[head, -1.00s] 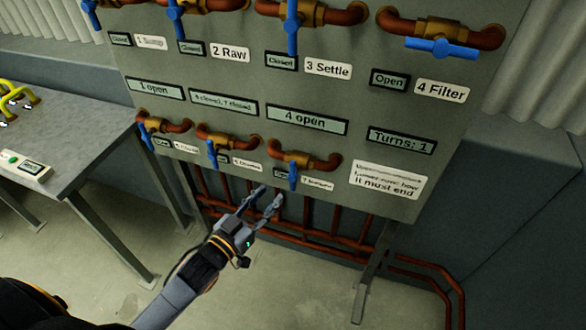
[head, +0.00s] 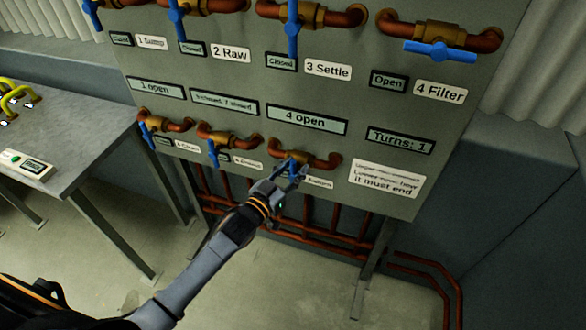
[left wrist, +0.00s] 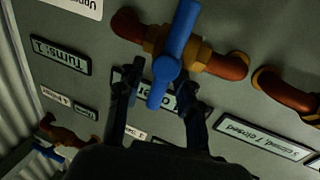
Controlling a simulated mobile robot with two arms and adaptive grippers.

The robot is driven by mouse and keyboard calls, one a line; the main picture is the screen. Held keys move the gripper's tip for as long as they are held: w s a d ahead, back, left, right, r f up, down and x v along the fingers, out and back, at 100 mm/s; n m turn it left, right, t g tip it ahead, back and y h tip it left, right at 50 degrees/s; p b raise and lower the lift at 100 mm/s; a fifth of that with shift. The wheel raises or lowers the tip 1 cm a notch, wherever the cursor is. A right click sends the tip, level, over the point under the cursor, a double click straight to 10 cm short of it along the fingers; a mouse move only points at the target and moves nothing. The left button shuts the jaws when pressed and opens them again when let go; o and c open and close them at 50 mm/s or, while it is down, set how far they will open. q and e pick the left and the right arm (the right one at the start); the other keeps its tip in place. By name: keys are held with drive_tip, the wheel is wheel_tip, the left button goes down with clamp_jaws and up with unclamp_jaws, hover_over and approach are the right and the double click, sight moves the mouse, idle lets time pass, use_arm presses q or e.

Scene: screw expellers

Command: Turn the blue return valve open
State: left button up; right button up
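The blue-handled valve with the label partly covered, at the right end of the lower row, is on a copper pipe with a brass body (head: 297,157). Its label, seemingly number 7, is too blurred to read surely. In the left wrist view its blue handle (left wrist: 172,55) lies lengthwise along the fingers, across the pipe. My left gripper (head: 292,174) is at this valve and hides most of the handle in the head view. In the left wrist view its two dark fingers (left wrist: 160,90) stand apart on either side of the handle's end, with gaps visible. My right gripper is out of view.
The grey panel (head: 240,75) carries several more valves close by. The 4 Filter handle (head: 440,50) lies along its pipe and its display reads Open. A turns display (head: 401,141) reads 1. A table (head: 85,130) stands at left; copper pipes (head: 330,245) run below.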

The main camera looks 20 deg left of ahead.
use_arm(q)
clamp_jaws()
drive_tip(key=n, duration=0.1)
drive_tip(key=n+b, duration=0.1)
drive_tip(key=n, duration=0.1)
drive_tip(key=shift+a+f+t, duration=0.2)
drive_tip(key=shift+a+t, duration=0.1)
drive_tip(key=shift+t, duration=0.1)
drive_tip(key=n, duration=0.2)
drive_tip(key=n+t+b, duration=0.1)
drive_tip(key=shift+a+f+n, duration=0.2)
drive_tip(key=shift+a+n, duration=0.15)
drive_tip(key=shift+n, duration=0.05)
drive_tip(key=n+y+b, duration=0.1)
drive_tip(key=n, duration=0.3)
drive_tip(key=f+n+t+y+b, duration=0.1)
drive_tip(key=n+y+b, duration=0.1)
drive_tip(key=n, duration=0.3)
drive_tip(key=a+f+n+t+y+b, duration=0.1)
drive_tip(key=n+b, duration=0.1)
drive_tip(key=n, duration=0.3)
drive_tip(key=shift+b, duration=0.3)
